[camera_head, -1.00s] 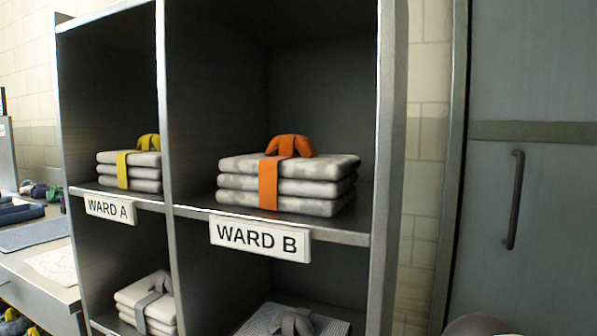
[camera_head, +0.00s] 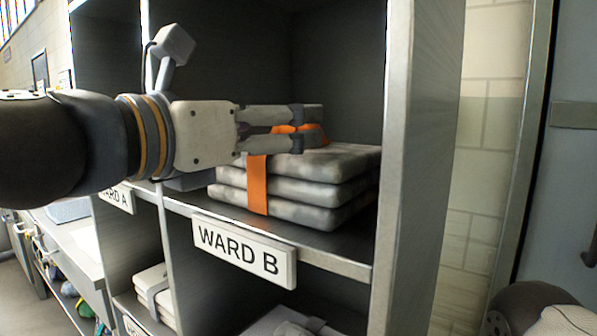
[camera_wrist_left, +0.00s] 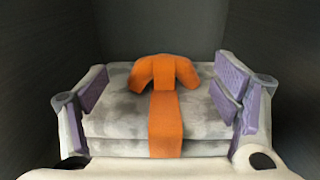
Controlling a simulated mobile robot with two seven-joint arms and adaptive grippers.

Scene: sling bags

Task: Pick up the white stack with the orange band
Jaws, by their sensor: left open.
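The stack with the orange band (camera_head: 300,182) is three folded, mottled whitish-grey layers on the Ward B shelf. Its orange band (camera_head: 257,185) runs down the front, with an orange knot on top partly hidden by my fingers. My left gripper (camera_head: 308,128) reaches in from the left, open and empty, its fingers level with the knot above the stack's top. In the left wrist view the stack (camera_wrist_left: 112,112) shows between the purple-padded fingers, one toward each side, with the knot centred. I cannot tell whether the fingers touch it.
The shelf unit's right upright (camera_head: 415,170) stands close beside the stack. The Ward B label (camera_head: 240,250) hangs on the shelf's front edge. Other banded stacks (camera_head: 155,290) lie in the lower compartments. There is free room above the stack.

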